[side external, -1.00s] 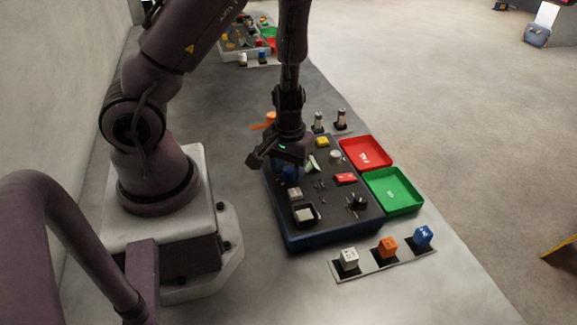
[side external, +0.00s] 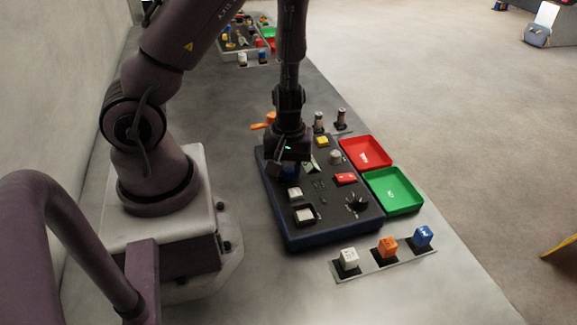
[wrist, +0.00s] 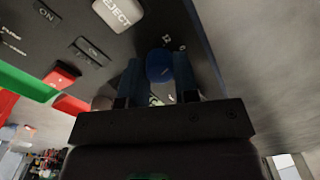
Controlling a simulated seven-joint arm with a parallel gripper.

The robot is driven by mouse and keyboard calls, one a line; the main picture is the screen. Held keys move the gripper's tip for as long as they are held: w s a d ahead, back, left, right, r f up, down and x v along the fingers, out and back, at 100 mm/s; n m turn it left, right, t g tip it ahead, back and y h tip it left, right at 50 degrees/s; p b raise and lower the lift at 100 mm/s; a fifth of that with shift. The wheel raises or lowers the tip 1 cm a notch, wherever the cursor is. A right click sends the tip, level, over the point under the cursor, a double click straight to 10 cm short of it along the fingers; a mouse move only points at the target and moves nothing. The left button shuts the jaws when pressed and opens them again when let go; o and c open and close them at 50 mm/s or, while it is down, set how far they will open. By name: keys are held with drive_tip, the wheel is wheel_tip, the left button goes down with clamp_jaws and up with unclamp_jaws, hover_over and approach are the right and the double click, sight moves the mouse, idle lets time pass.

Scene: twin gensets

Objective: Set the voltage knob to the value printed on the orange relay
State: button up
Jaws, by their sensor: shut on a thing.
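My gripper (side external: 288,160) is down at the left part of the dark control panel (side external: 330,218). In the wrist view its two fingers (wrist: 158,72) stand on either side of a round blue knob (wrist: 160,62) and are shut on it. Only a little of this blue knob shows below the gripper in the side view. A black knob (side external: 357,202) with marks around it stands at the panel's near right. Whether either is the voltage knob cannot be read. The orange relay (side external: 388,246) stands in a holder in front of the panel; its print is too small to read.
A white relay (side external: 348,258) and a blue relay (side external: 423,236) flank the orange one. A red tray (side external: 378,147) and a green tray (side external: 400,182) lie right of the panel. A white EJECT button (wrist: 120,10) and a red block (side external: 346,178) rise from the panel.

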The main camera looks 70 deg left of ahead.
sight(289, 169)
drive_tip(key=shift+n, duration=2.2)
drive_tip(key=o, duration=0.9)
drive_tip(key=shift+r, duration=6.5)
